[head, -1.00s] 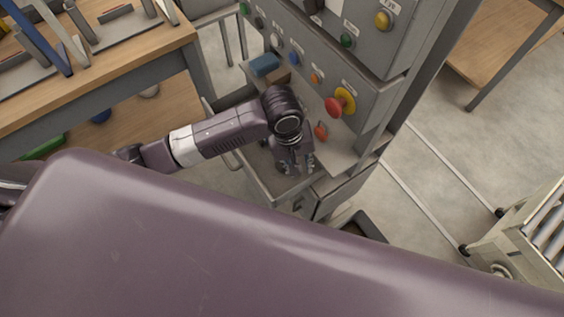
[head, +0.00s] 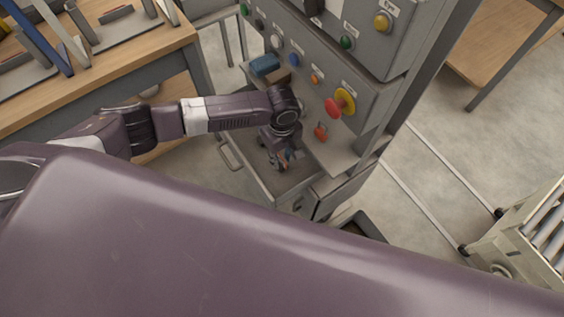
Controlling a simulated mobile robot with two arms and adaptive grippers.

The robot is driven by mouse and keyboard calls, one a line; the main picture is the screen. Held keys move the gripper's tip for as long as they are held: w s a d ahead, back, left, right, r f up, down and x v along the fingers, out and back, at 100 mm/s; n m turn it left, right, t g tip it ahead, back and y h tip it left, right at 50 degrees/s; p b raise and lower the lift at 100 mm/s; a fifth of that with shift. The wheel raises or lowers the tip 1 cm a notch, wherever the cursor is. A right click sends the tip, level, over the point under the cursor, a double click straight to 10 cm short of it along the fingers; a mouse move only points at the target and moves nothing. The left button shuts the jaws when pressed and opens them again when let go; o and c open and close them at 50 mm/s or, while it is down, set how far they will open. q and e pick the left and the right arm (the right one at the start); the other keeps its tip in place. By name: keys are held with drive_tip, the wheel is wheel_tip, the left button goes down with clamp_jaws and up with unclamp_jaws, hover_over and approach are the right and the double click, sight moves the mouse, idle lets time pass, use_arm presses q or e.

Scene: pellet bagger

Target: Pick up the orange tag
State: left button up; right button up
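A small orange-red item (head: 320,131) lies on the grey shelf under the button panel; I cannot tell whether it is the orange tag or a padlock. My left gripper (head: 281,164) points down over the open grey drawer (head: 289,184), left of and below that item and apart from it. Small bluish and orange specks show at its fingers, too small to make out. I cannot tell whether the fingers are open or shut. My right gripper is not in view.
The control panel (head: 318,62) has several coloured buttons and a red knob on a yellow disc (head: 341,103). A blue box (head: 265,65) and a brown block (head: 276,76) lie on the shelf. A wooden workbench (head: 100,80) stands left, a roller conveyor (head: 540,235) right.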

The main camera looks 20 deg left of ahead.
use_arm(q)
drive_tip(key=shift+f, duration=0.2)
clamp_jaws()
idle(0.3)
